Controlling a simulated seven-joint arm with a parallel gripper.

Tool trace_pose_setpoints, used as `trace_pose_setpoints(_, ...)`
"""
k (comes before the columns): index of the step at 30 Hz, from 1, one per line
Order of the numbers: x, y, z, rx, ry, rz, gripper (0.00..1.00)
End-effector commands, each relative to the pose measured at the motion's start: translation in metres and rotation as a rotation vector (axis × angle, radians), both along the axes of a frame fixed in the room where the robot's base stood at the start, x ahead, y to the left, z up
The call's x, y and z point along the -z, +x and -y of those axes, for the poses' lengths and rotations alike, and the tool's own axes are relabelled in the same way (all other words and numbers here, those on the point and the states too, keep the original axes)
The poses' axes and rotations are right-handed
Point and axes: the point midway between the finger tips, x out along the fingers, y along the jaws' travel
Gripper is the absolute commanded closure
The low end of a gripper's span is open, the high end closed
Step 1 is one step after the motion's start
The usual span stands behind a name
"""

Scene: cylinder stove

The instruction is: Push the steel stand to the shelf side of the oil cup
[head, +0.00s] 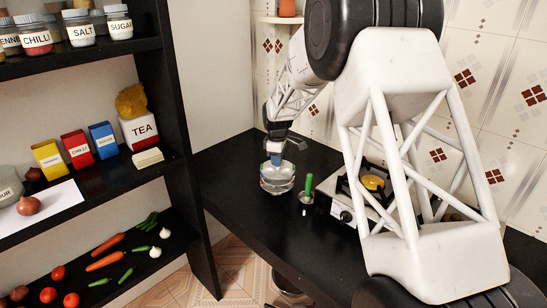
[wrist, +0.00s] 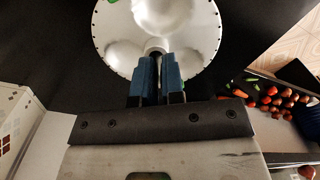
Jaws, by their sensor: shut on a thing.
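The steel stand (head: 277,184), a stack of round silver plates with hollows, is on or just above the black counter, left of and slightly behind the oil cup. In the wrist view its top plate (wrist: 195,30) fills the upper middle. My gripper (head: 276,160) is above the stand; its blue fingers (wrist: 158,62) are shut on the stand's central post. I cannot tell if the stand touches the counter. The small oil cup (head: 305,207) has a green-handled brush (head: 308,184) standing in it. A clear gap separates it from the stand.
A stove (head: 365,190) with a yellow thing on its burner is right of the cup. The black shelf (head: 180,130) at left holds jars, boxes and vegetables. The counter (head: 235,180) is bare between shelf and stand. A tiled wall (head: 470,90) stands behind.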

Motion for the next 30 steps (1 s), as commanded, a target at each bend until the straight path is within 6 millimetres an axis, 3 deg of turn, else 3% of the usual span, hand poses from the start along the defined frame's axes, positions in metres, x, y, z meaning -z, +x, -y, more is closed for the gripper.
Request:
trace_pose_setpoints(9,-0.001,-0.017,0.010,-0.001,0.000,0.001,1.00)
trace_pose_setpoints(23,0.000,-0.020,0.012,0.000,0.000,0.001,1.00)
trace_pose_setpoints(24,0.000,-0.020,0.012,0.000,0.000,0.001,0.88)
trace_pose_setpoints(30,0.000,-0.020,0.012,0.000,0.000,0.001,0.61)
